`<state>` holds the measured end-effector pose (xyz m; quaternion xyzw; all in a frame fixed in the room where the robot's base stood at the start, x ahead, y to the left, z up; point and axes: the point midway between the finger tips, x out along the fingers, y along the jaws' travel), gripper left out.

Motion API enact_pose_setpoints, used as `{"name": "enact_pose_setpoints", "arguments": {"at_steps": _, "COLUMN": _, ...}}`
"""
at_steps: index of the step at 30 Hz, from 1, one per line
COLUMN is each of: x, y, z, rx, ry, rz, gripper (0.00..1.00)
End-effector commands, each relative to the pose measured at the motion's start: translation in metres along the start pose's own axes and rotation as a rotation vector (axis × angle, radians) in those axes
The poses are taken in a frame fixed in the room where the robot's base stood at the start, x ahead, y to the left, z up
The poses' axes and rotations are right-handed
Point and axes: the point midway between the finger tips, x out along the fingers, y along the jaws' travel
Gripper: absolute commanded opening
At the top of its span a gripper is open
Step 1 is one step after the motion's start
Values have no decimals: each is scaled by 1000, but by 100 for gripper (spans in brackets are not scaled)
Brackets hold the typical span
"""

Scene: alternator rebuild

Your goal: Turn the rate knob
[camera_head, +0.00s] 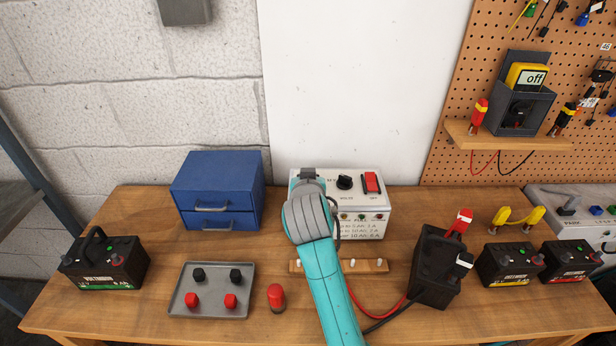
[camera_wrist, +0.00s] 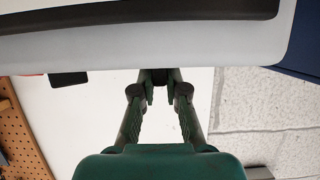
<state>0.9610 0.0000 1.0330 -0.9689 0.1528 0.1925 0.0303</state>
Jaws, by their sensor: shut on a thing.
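The charger (camera_head: 364,226) is a white box at the back of the bench, with a sloped panel and a lettered front. My gripper (camera_head: 308,178) is at the left part of that panel, with my teal wrist hiding much of it. In the wrist view my gripper (camera_wrist: 160,92) has its two fingers closed in on a small dark piece, the rate knob (camera_wrist: 160,76), mostly hidden between the fingertips. Its pointer and scale cannot be read. A second black knob (camera_head: 344,182) and a red switch (camera_head: 371,183) sit to the right, clear of my gripper.
A blue drawer box (camera_head: 217,190) stands left of the charger. A metal tray (camera_head: 212,306) with red and black caps and a red piece (camera_head: 276,297) lie in front.

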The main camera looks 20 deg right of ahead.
Motion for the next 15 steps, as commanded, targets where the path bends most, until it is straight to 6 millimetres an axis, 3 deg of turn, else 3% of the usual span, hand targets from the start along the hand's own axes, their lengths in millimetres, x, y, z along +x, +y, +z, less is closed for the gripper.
{"name": "enact_pose_setpoints", "arguments": {"at_steps": 1, "x": 0, "y": 0, "z": 1, "rx": 0, "ry": -2, "rz": 0, "gripper": 20}}
{"name": "enact_pose_setpoints", "arguments": {"at_steps": 3, "x": 0, "y": 0, "z": 1, "rx": 0, "ry": -2, "rz": 0, "gripper": 37}}
{"name": "enact_pose_setpoints", "arguments": {"at_steps": 15, "x": -5, "y": 0, "z": 0, "rx": 0, "ry": 0, "rz": 0, "gripper": 38}}
